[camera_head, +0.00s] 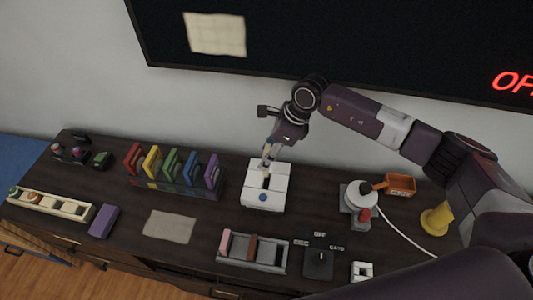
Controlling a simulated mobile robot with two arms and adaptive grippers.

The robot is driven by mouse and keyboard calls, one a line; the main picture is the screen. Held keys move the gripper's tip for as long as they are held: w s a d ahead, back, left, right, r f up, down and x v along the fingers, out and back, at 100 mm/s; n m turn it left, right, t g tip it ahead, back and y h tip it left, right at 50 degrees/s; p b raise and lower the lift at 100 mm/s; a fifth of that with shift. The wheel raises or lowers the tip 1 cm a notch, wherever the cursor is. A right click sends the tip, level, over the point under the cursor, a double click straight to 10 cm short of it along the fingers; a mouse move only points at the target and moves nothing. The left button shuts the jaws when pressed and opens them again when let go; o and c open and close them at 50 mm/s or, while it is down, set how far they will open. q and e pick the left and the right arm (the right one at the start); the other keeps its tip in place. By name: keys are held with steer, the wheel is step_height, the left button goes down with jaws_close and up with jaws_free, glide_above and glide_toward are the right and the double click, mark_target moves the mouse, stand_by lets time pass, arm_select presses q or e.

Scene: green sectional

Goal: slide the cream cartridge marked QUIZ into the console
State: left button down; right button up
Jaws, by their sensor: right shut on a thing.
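The console (281,188) is a white box with a blue button on its front, near the middle of the dresser top. My right gripper (267,153) is over the back part of the console, pointing down. It is shut on a small pale piece, which appears to be the cream cartridge (266,163). The piece is upright, at or just above the dark slot in the console's top. I cannot tell how far it is inside, and its QUIZ marking is not readable. My left gripper is not in view.
Left of the console, a rack (150,186) holds several coloured cartridges. A grey tray (272,267) and a black dial box (318,264) are in front. A screen (330,40) hangs behind.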

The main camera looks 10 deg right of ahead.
steer(key=shift+f+b, duration=0.55)
steer(key=shift+f, duration=0.15)
steer(key=b, duration=0.4)
glide_above(263, 180)
steer(key=d, duration=0.1)
steer(key=f, duration=0.4)
steer(key=shift+s+f, duration=0.2)
steer(key=shift+d+b, duration=0.1)
steer(key=shift+b, duration=0.6)
stand_by(0.6)
steer(key=shift+f+b, duration=2.3)
steer(key=shift+f, duration=0.3)
steer(key=o, duration=1.2)
